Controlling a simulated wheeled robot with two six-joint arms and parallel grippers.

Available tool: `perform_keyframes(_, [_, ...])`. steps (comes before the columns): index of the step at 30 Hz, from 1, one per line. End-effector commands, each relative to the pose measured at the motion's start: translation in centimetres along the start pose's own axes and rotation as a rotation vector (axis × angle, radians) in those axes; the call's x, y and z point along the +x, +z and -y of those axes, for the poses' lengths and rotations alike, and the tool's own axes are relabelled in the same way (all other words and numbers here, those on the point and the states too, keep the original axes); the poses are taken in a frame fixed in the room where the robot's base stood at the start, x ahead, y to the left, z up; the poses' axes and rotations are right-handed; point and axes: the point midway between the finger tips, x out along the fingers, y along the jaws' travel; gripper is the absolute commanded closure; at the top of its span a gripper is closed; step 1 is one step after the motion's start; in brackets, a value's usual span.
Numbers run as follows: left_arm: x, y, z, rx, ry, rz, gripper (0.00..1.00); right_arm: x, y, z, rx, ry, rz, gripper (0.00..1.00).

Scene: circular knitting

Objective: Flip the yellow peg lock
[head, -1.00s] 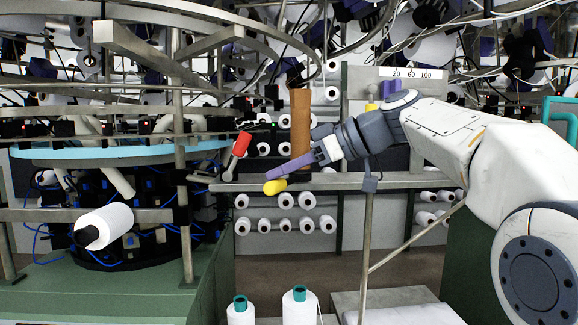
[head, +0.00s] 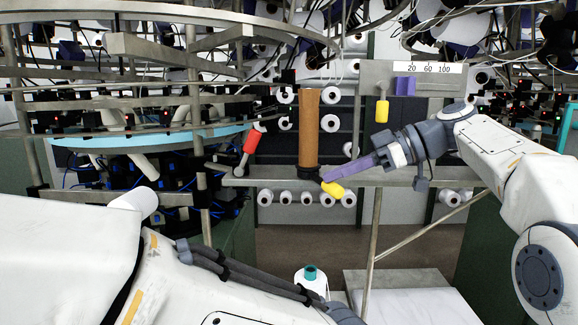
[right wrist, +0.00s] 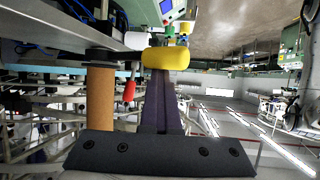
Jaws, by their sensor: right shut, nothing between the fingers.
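The yellow peg lock (head: 333,188) is a rounded yellow piece at the rail, just right of the foot of the brown tube. My right gripper (head: 332,176) has purple fingers. They are shut and empty, reaching in from the right with their tips at the yellow piece. In the right wrist view, the yellow piece (right wrist: 166,57) lies across the end of the shut fingers (right wrist: 158,90); I cannot tell whether they touch. My left arm crosses the lower left of the head view, and its gripper is out of the picture.
The brown tube (head: 309,130) stands upright on the metal rail (head: 400,177), close to my right fingertips. A red handle (head: 250,142) is to its left. A second yellow piece (head: 382,111) hangs beside a purple block (head: 404,86). Frame bars and cables crowd the upper left.

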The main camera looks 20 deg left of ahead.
Motion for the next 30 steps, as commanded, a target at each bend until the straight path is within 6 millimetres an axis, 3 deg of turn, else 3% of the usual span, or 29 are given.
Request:
perform_keyframes(12, [-0.1,0.0,0.0,0.000,0.000,0.000,0.50,-1.2,0.9,-0.8,0.005,0.002,0.003,1.00])
perform_keyframes(30, [-0.2,0.0,0.0,0.000,0.000,0.000,0.50,-1.3,1.1,-1.0,0.007,0.005,0.004,1.00])
